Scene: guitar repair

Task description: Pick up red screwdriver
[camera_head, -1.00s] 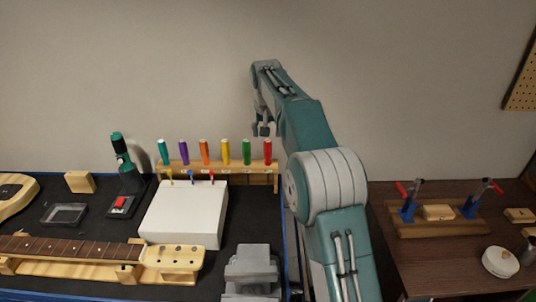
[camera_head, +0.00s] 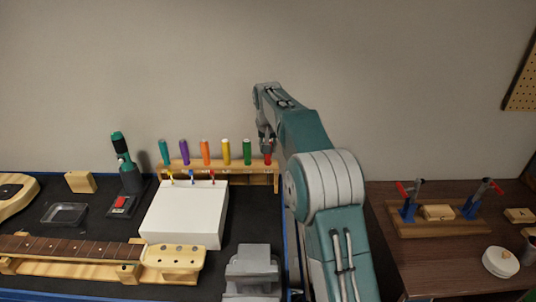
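The red screwdriver (camera_head: 267,158) stands upright at the right end of the wooden rack (camera_head: 231,180). Only the lower part of its red handle shows, because my gripper (camera_head: 266,146) covers the top. My gripper points down at the handle from above. Its fingers are small and dark here, and I cannot tell whether they are open or closed on the handle. Teal, purple, orange, yellow and green screwdrivers stand in the same rack to the left, with the green one (camera_head: 247,152) nearest.
A white box (camera_head: 185,215) with small coloured tools at its back edge stands in front of the rack. A guitar neck (camera_head: 70,249), a grey vise (camera_head: 253,268) and a green tool (camera_head: 124,160) are on the dark bench. A brown table with clamps (camera_head: 440,212) is at right.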

